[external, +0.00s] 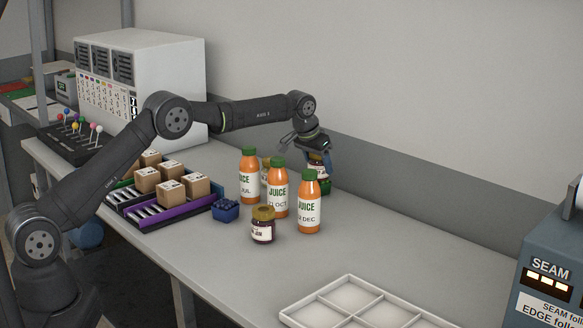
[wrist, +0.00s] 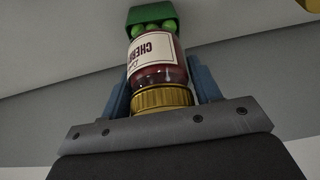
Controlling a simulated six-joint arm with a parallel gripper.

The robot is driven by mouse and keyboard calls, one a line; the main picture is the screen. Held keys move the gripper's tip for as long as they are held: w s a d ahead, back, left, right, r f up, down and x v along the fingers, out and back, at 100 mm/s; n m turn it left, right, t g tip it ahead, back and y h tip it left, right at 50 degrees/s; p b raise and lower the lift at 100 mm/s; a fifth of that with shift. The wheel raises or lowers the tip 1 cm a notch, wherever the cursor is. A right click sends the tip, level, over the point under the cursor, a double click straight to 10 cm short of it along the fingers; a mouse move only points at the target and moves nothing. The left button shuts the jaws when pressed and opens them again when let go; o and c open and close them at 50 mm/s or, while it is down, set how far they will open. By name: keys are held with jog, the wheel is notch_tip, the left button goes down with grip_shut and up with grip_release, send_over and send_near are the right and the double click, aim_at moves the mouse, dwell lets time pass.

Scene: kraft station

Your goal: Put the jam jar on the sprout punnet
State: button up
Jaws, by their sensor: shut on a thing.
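My gripper (external: 318,157) is at the back of the bench, behind the juice bottles. It is shut on a jam jar (external: 317,172). In the wrist view the jar (wrist: 158,58) has a gold lid, dark red contents and a white label reading "CHER…". The blue fingers of my gripper (wrist: 162,88) flank it near the lid. The green sprout punnet (wrist: 150,15) with round green sprouts is just beyond the jar's base. The punnet also shows low behind the bottles in the external view (external: 325,187), partly hidden. I cannot tell whether the jar touches the sprouts.
Several orange juice bottles (external: 279,190) stand in front of my gripper. A dark jam jar (external: 263,231) is at their front, and another jar is partly hidden behind them. A blue punnet (external: 226,211) and a purple-edged rack (external: 185,214) with boxes are left. A white divided tray (external: 345,283) is front right.

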dwell(0.3)
jog(key=o, duration=1.2)
jog(key=shift+f, duration=0.1)
jog(key=shift+o, duration=0.2)
jog(key=v, duration=1.2)
jog(key=shift+d, duration=0.1)
